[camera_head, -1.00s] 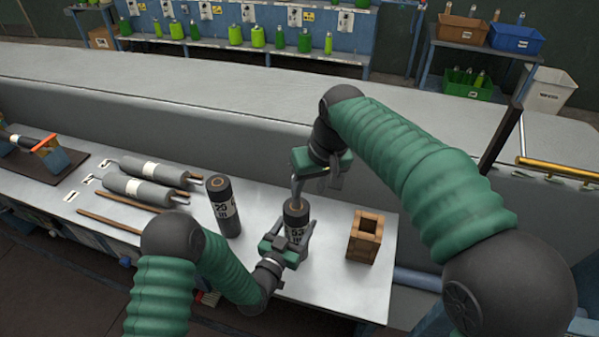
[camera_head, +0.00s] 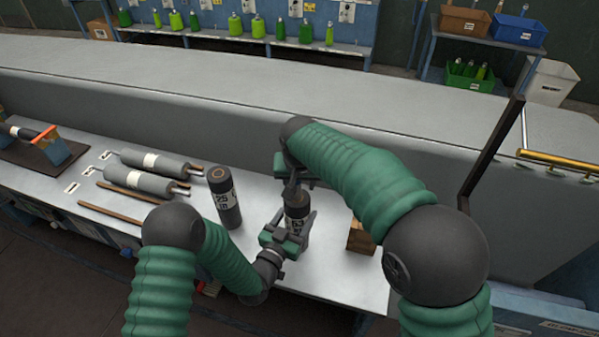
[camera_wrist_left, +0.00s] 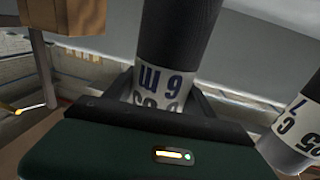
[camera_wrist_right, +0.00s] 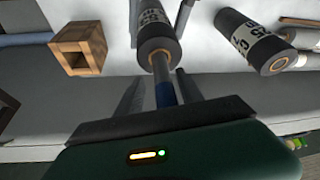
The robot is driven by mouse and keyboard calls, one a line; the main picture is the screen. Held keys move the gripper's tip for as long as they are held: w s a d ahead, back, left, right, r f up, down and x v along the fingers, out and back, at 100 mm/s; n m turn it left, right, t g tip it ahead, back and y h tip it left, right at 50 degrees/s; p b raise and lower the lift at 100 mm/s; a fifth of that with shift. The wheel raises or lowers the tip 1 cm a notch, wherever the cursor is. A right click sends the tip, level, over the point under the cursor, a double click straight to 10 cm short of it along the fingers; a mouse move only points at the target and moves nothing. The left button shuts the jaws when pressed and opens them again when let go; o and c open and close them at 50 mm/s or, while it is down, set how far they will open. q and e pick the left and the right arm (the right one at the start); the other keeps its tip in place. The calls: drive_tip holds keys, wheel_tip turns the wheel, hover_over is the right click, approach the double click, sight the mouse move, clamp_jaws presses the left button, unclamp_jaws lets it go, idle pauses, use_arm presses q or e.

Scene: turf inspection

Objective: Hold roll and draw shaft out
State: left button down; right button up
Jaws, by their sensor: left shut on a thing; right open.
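The held roll (camera_head: 297,208) is dark with a white printed label and stands upright on the bench. My left gripper (camera_head: 290,232) is shut around its lower part; the left wrist view shows the label (camera_wrist_left: 158,85) between the fingers. My right gripper (camera_head: 291,188) is above the roll's top, partly hidden by my arm. In the right wrist view, a thin grey shaft (camera_wrist_right: 163,72) with a blue band sticks out of the roll's end (camera_wrist_right: 158,45). It lies between the open fingers of my right gripper (camera_wrist_right: 160,88).
A second dark roll (camera_head: 225,200) stands to the left. A wooden square holder (camera_head: 360,238) stands to the right, partly hidden by my arm. Grey rollers (camera_head: 155,163) and a brown rod (camera_head: 110,214) lie at the bench's left. A raised grey ledge runs behind.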

drive_tip(key=shift+w+f, duration=0.15)
drive_tip(key=shift+f, duration=0.15)
drive_tip(key=shift+c, duration=0.3)
clamp_jaws()
drive_tip(key=shift+d, duration=0.2)
idle(0.7)
drive_tip(key=c, duration=0.7)
unclamp_jaws()
drive_tip(key=shift+c, duration=0.2)
clamp_jaws()
drive_tip(key=o, duration=0.8)
unclamp_jaws()
drive_tip(key=shift+a, duration=0.1)
